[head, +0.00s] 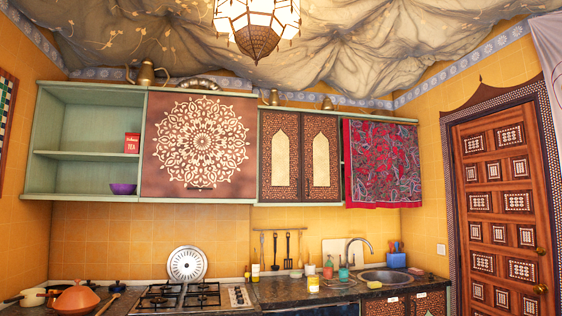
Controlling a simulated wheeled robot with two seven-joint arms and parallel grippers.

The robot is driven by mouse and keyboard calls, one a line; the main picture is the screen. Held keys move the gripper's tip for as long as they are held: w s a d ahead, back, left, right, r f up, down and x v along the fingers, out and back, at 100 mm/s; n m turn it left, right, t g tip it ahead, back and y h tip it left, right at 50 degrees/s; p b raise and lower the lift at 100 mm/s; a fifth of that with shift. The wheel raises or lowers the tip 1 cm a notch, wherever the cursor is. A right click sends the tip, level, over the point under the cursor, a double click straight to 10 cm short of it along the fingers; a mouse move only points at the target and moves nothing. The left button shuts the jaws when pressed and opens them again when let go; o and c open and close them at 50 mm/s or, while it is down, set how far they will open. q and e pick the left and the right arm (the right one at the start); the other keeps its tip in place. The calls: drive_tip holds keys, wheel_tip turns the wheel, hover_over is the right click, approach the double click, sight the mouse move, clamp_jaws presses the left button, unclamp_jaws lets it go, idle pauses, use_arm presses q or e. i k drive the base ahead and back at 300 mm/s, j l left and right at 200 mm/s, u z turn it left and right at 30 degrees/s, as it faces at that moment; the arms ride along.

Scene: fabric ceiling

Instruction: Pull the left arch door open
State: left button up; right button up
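The left arch door (280,158) is a dark patterned cabinet door with a cream pointed-arch panel. I cannot make out a handle clearly on either door. Neither of my grippers is in view.
A mandala-patterned panel (198,147) is left of the arch doors, and a red cloth (382,163) hangs to their right. Below are a stove (180,298), a sink (386,277) and a cluttered counter. A lantern (257,25) hangs above. A wooden door (498,200) is at right.

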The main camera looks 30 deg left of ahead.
sight(280, 149)
drive_tip(key=i+j+u, duration=0.35)
drive_tip(key=i+u, duration=0.15)
drive_tip(key=i, duration=0.2)
drive_tip(key=i+u, duration=0.45)
drive_tip(key=i, duration=1.65)
